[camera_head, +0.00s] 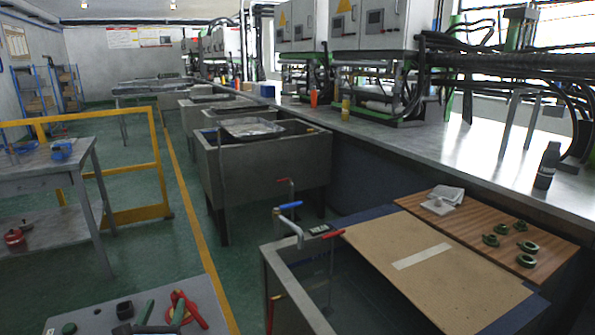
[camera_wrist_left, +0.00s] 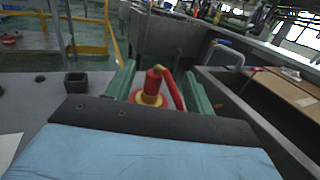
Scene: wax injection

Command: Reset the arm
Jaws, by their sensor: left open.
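My left gripper (camera_head: 163,306) is low in the head view, over the grey table (camera_head: 83,318) at the bottom left. Its two green fingers stand apart, and it is open. In the left wrist view the open gripper (camera_wrist_left: 159,72) shows a red tool (camera_wrist_left: 153,84) with a brass-coloured base between its fingers. In the head view the red tool (camera_head: 187,309) shows beside the right-hand finger. I cannot tell whether the fingers touch it. My right gripper is not in view.
A metal tank with a blue-handled tap (camera_head: 290,206) stands to the right. Several green rings (camera_head: 527,247) lie on a wooden board. A yellow rail (camera_head: 118,172) stands behind.

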